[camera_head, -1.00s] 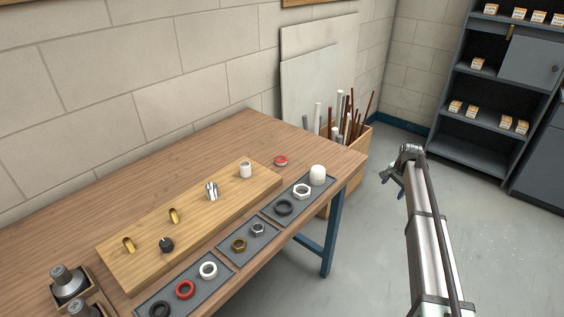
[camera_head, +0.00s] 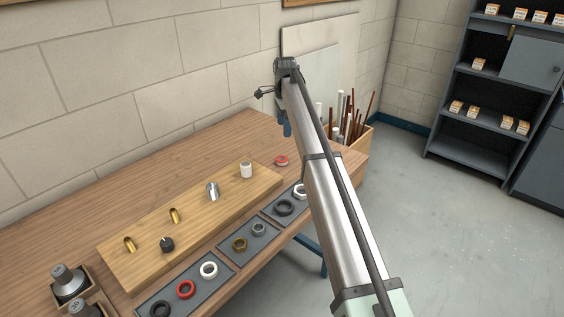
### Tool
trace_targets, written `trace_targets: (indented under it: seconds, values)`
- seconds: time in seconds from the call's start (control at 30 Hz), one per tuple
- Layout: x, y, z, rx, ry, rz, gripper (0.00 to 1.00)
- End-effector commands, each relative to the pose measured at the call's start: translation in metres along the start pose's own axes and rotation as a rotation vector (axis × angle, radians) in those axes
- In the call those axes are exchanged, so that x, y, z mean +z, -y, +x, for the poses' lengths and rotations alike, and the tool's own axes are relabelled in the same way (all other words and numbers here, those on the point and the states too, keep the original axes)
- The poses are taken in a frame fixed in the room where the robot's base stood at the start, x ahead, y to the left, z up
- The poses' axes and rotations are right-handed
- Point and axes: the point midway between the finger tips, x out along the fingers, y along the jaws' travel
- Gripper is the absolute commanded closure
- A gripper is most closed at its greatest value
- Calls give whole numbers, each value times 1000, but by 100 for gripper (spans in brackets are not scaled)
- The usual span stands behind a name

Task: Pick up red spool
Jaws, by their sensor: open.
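The red spool (camera_head: 281,161) is a small red piece with a pale top. It sits on the bare wooden tabletop, right of the wooden board and near the table's back right. My gripper (camera_head: 275,103) is at the far end of my arm, above the table's back edge in the picture and apart from the spool. It is open and empty, seen small and partly from behind. The spool is fully in view, just left of my arm.
The wooden board (camera_head: 122,255) holds brass, black, metal and white fittings. Grey trays (camera_head: 222,282) in front hold rings and nuts, including a red ring (camera_head: 185,289). My arm hides the right tray's end. A box of pipes (camera_head: 360,140) stands beyond the table.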

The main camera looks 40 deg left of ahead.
Motion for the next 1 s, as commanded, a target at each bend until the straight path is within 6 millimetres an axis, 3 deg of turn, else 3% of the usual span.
trace_targets:
  seconds: [0.1, 0.27, 0.7, 1.0]
  values:
    - [14, -2, 0, 16, -2, 10, 19]
    - [15, -3, 10, 20, -2, 13, 19]
    - [14, -4, 77, 18, -2, 11, 19]
    - [13, -5, 94, 18, -2, 11, 19]
